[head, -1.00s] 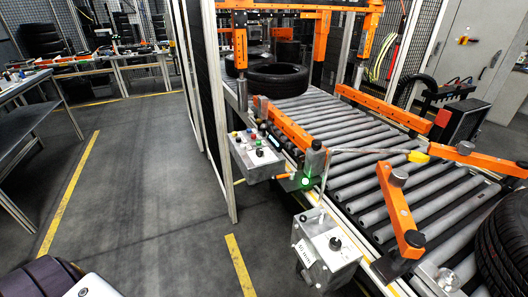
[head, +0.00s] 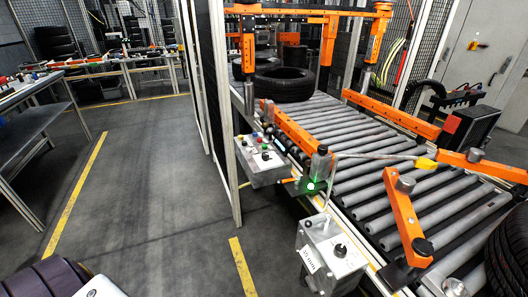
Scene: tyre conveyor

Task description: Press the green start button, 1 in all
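A grey control box (head: 262,160) with several small coloured buttons and black knobs stands at the left side of the roller conveyor, in the middle of the head view. A bright green light (head: 310,186) glows on a bracket at the conveyor edge, to the right of and below the box. A second grey box (head: 330,250) with a black knob is nearer, at the bottom.
The roller conveyor (head: 345,150) carries a tyre (head: 284,84) at its far end. Another tyre (head: 508,250) is at the right edge. Orange arms (head: 405,215) stand over the rollers. A fence post (head: 221,110) rises left of the control box. The floor (head: 150,190) at left is clear.

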